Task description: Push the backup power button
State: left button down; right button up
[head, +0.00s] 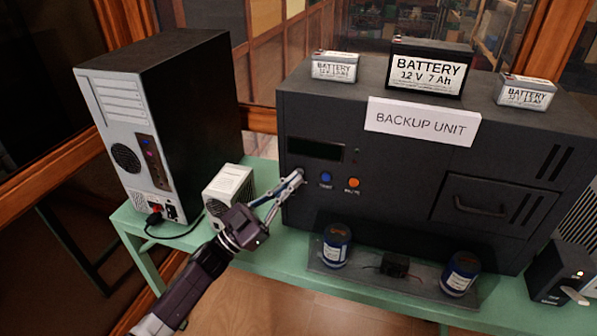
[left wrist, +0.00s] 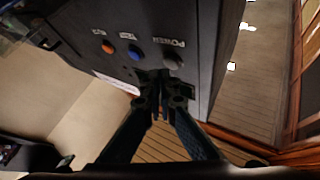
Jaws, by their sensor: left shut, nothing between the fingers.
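The black backup unit (head: 400,150) stands on the green table with a "BACKUP UNIT" sign on it. Its front has a blue button (head: 326,177) and an orange button (head: 354,183). In the left wrist view, which is upside down, a grey button (left wrist: 173,61) under the label "POWER" sits beside the blue one (left wrist: 135,53). My left gripper (head: 297,177) is shut and empty, its tips at the panel left of the blue button. In the left wrist view the fingertips (left wrist: 163,80) are close to the grey button; contact cannot be told. The head view hides most of that button.
A computer tower (head: 165,120) and a small white box (head: 229,192) stand left of the unit. Blue capacitors (head: 337,246) stand on a plate in front. Batteries (head: 430,70) rest on top. A small black box (head: 560,272) is at right.

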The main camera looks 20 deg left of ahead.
pick_arm(q)
jog(key=s+p, duration=0.3)
jog(key=s, duration=0.3)
dwell(0.5)
jog(key=shift+a, duration=0.1)
